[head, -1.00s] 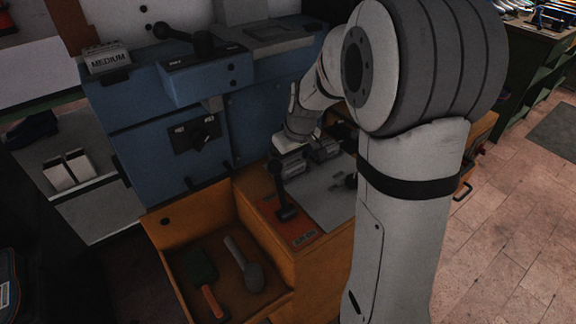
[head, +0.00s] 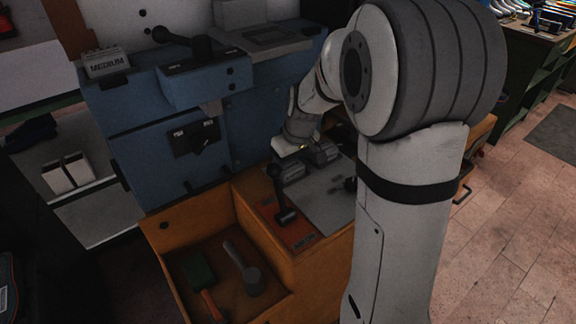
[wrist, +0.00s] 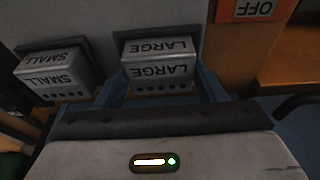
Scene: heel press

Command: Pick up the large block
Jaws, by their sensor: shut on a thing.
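The large block (wrist: 158,64) is grey and carries the word LARGE, upside down in the wrist view. My gripper (wrist: 162,84) has one blue finger on each side of it and is shut on it. In the head view my gripper (head: 302,145) is over the grey plate on the bench, and the block's lower part is partly hidden. I cannot tell whether the block is clear of the surface. The small block (wrist: 56,76), marked SMALL, stands to the left of it in the wrist view, apart from my fingers.
A medium block (head: 106,64) sits on top of the blue machine (head: 150,118). An orange panel with OFF (wrist: 250,9) and a black lever (head: 282,205) are close by. An open wooden drawer (head: 190,228) holds a brush and a mallet-like tool. Floor is clear at right.

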